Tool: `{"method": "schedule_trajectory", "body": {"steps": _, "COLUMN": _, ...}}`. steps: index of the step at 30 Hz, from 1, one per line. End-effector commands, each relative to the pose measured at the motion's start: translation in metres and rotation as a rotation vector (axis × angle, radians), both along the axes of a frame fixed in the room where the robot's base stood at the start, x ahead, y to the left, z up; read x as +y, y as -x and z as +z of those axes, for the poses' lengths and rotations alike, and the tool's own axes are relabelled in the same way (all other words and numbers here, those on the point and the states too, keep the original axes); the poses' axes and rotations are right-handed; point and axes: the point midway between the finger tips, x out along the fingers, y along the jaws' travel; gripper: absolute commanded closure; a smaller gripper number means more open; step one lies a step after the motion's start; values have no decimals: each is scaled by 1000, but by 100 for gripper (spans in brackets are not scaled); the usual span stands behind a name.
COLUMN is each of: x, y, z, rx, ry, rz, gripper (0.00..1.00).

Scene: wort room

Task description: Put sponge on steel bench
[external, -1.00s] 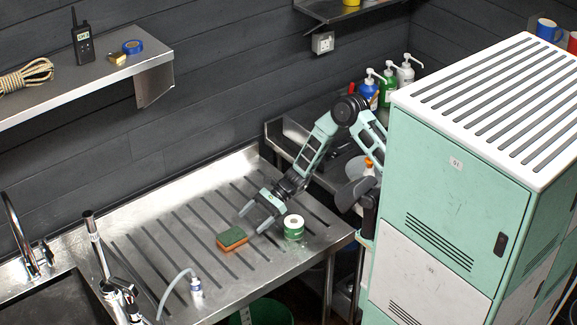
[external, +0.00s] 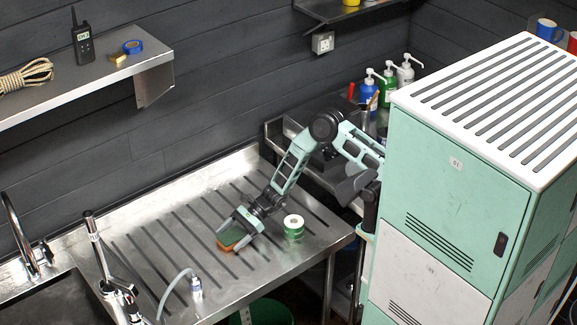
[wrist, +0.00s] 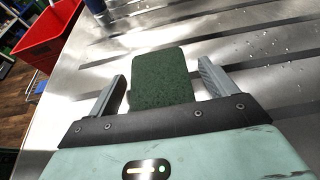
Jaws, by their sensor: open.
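The sponge (external: 226,246), orange with a green scouring top, lies flat on the ribbed drainer of the steel bench (external: 150,235). In the wrist view the sponge's green top (wrist: 163,80) shows between the two fingers. My gripper (external: 230,229) is open, with its fingers low over the sponge, one on either side. In the wrist view my gripper (wrist: 163,83) has visible gaps between each finger and the sponge. The sponge's near end is hidden by the gripper body in the wrist view.
A small bottle with a bent tube (external: 196,287) stands near the front edge. The sink (external: 55,305) and taps are at left. A red crate (wrist: 47,38) shows beyond the bench.

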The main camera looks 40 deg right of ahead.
Motion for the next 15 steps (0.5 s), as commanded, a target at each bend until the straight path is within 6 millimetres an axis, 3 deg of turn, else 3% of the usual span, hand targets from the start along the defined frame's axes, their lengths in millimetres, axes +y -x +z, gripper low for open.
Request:
{"method": "schedule_trajectory", "body": {"steps": 2, "x": 0, "y": 0, "z": 0, "rx": 0, "ry": 0, "rz": 0, "gripper": 15}}
{"method": "schedule_trajectory", "body": {"steps": 7, "x": 0, "y": 0, "z": 0, "rx": 0, "ry": 0, "rz": 0, "gripper": 62}}
{"method": "schedule_trajectory", "body": {"steps": 15, "x": 0, "y": 0, "z": 1, "rx": -1, "ry": 0, "rz": 0, "gripper": 66}}
